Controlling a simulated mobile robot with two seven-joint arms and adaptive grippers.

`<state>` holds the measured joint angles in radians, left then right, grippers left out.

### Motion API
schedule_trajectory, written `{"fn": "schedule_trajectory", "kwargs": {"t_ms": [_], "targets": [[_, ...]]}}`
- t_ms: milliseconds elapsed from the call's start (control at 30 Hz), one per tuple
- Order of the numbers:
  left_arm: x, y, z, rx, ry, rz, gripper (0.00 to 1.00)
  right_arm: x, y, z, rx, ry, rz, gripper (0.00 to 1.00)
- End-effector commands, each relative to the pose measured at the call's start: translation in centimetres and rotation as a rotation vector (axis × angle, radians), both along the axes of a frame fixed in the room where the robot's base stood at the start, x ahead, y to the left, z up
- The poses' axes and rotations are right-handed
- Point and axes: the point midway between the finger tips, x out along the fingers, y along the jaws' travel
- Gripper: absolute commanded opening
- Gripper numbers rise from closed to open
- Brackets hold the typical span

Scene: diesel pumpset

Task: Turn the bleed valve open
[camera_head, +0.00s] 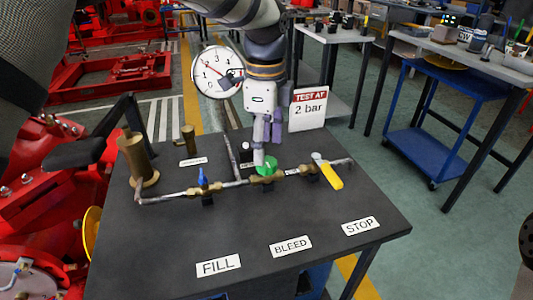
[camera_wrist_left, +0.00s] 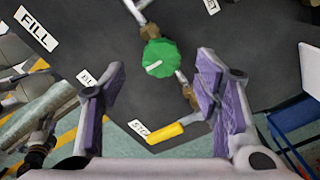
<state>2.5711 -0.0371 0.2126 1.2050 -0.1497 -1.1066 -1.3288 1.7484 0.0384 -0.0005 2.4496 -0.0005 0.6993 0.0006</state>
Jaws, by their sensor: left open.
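The bleed valve's green round knob (camera_head: 266,166) sits mid-way along the pipe on the dark bench, between the blue-handled valve (camera_head: 202,178) and the yellow lever valve (camera_head: 331,175). My left gripper (camera_head: 263,152) points down at the knob from above. In the left wrist view its purple-padded fingers are spread, with the green knob (camera_wrist_left: 160,56) ahead between the fingertips; I see no contact. A white mark shows on the knob. The yellow lever (camera_wrist_left: 178,131) shows close to one finger there. My right gripper is not seen.
The bench (camera_head: 150,250) bears FILL (camera_head: 218,265), BLEED (camera_head: 291,246) and STOP (camera_head: 360,226) plates. Brass fittings (camera_head: 140,160) stand at its left. A gauge (camera_head: 212,72) and a "TEST AT 2 bar" card (camera_head: 308,108) stand behind. A blue cart (camera_head: 440,110) is at right.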

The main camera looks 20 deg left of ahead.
Motion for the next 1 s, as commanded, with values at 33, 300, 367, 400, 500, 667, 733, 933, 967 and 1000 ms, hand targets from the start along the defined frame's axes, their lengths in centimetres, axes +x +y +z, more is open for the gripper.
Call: {"fn": "schedule_trajectory", "kwargs": {"t_ms": [33, 300, 367, 400, 500, 667, 733, 933, 967, 1000], "targets": [[-0.1, 0.0, -1.0, 0.001, 0.003, 0.000, 0.57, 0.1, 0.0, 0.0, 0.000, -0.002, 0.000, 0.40], [0.0, 0.0, -3.9, 0.000, 0.000, 0.001, 0.57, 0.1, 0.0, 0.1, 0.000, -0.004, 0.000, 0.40], [0.0, 0.0, -4.0, 0.000, 0.000, 0.001, 0.57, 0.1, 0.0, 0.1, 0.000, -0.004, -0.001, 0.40], [0.0, 0.0, -4.0, 0.000, 0.000, 0.001, 0.57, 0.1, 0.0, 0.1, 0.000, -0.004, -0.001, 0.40], [0.0, 0.0, -4.0, 0.000, -0.001, 0.001, 0.57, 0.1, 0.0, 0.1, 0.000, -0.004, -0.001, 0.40], [0.0, 0.0, -4.0, 0.000, -0.001, 0.001, 0.25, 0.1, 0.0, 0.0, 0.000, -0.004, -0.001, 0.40], [0.0, 0.0, -4.0, 0.000, 0.000, 0.001, 0.09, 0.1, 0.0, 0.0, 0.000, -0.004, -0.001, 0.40], [0.0, 0.0, -4.0, 0.000, 0.000, 0.005, 0.09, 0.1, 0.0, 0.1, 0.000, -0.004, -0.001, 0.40], [0.0, 0.0, -4.0, 0.000, 0.000, 0.009, 0.09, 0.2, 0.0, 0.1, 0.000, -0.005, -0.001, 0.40], [0.0, 0.0, -3.9, 0.000, 0.000, 0.016, 0.09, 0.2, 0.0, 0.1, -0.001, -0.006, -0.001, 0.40]]}}
